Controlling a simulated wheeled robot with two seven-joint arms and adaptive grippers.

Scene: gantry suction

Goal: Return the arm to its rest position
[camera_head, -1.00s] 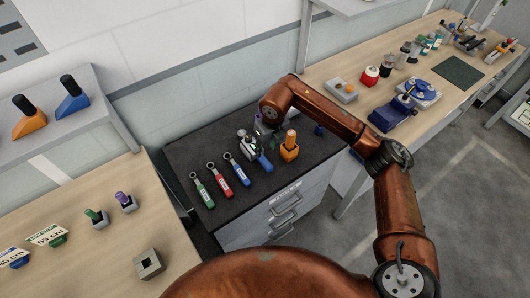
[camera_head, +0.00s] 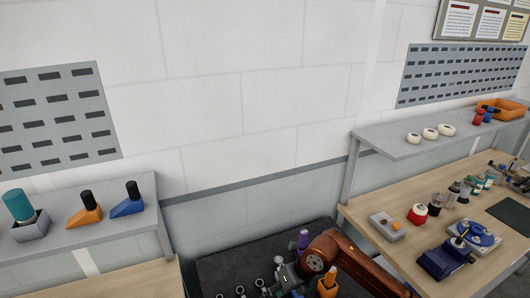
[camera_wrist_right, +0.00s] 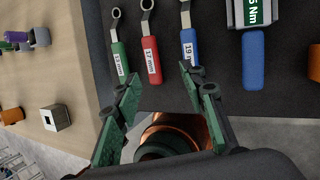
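My right arm (camera_head: 345,262) comes in from the lower right of the head view and reaches over the dark cabinet top (camera_head: 222,268). My right gripper (camera_wrist_right: 158,72) is open in the right wrist view, with its two green-padded fingers apart and nothing between them. Beyond its fingertips lie a green-handled wrench (camera_wrist_right: 119,58), a red-handled wrench (camera_wrist_right: 151,58) marked 17 mm and a blue-handled wrench (camera_wrist_right: 190,48) marked 19. In the head view the right gripper is small and partly cut off by the lower edge. My left gripper is not in view.
A blue-handled torque tool (camera_wrist_right: 253,60) lies beside the wrenches. An orange holder (camera_head: 327,284) stands close to my right arm. A shelf (camera_head: 85,238) with coloured holders is at the left. A workbench (camera_head: 385,198) with a blue vise (camera_head: 440,262) and other items is at the right.

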